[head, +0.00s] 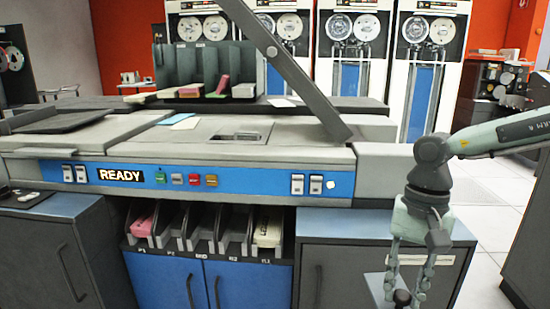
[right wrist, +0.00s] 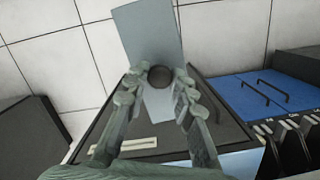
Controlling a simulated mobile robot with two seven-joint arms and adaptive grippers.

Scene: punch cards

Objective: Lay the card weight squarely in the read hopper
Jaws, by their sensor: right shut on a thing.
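My right gripper (head: 404,285) is low at the right, in front of the grey cabinet. In the right wrist view (right wrist: 160,85) its fingers are shut on the dark round knob (right wrist: 160,77) of the card weight, a flat blue-grey plate (right wrist: 150,35). The knob also shows in the head view (head: 403,298); most of the plate there is hidden or below the frame. The card reader's top has a dark sloping tray (head: 65,121) at the left and a recess (head: 240,132) near the middle; I cannot tell which is the read hopper. My left gripper is not in view.
A long dark bar (head: 285,65) slants over the right of the machine top. Below the blue READY panel (head: 240,181) are narrow pockets, some with cards (head: 267,228). A rack (head: 205,65) stands behind. Floor (head: 490,225) is open at the right.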

